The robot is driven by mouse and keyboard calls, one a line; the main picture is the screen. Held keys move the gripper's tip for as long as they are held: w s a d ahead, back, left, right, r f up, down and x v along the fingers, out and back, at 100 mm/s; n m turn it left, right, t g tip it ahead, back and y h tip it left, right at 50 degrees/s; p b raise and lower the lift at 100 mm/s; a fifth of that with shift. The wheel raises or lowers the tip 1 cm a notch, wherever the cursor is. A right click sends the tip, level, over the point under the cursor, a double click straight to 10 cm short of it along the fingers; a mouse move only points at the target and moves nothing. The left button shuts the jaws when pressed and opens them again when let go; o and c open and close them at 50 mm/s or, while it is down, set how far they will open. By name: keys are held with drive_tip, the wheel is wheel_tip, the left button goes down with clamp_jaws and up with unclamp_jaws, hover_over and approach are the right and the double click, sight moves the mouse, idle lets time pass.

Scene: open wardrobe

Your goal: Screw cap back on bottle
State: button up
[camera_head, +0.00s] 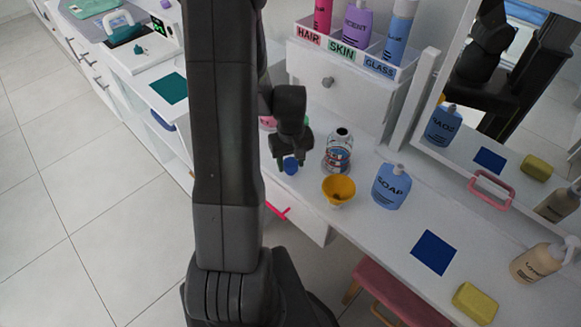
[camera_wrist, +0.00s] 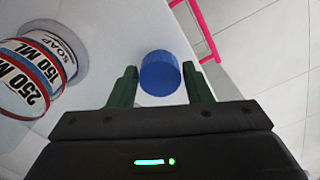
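In the head view the cap (camera_head: 291,166) shows at the lower end of my gripper (camera_head: 291,160), near the counter's front edge. The clear soap bottle (camera_head: 338,151) stands upright and uncapped on the counter, right of my gripper, with a dark open neck. In the wrist view the bottle (camera_wrist: 35,72) lies at the left, with its 250 ML, 150 ML and SOAP bands visible, apart from the cap.
A blue square (camera_head: 433,252), a yellow sponge (camera_head: 474,303) and a lotion bottle (camera_head: 537,262) are farther right. A mirror (camera_head: 540,110) and labelled bins (camera_head: 345,52) stand behind.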

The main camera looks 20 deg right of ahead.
sight(291, 162)
drive_tip(key=c, duration=0.7)
drive_tip(key=shift+r+p, duration=1.75)
drive_tip(key=shift+r, duration=0.75)
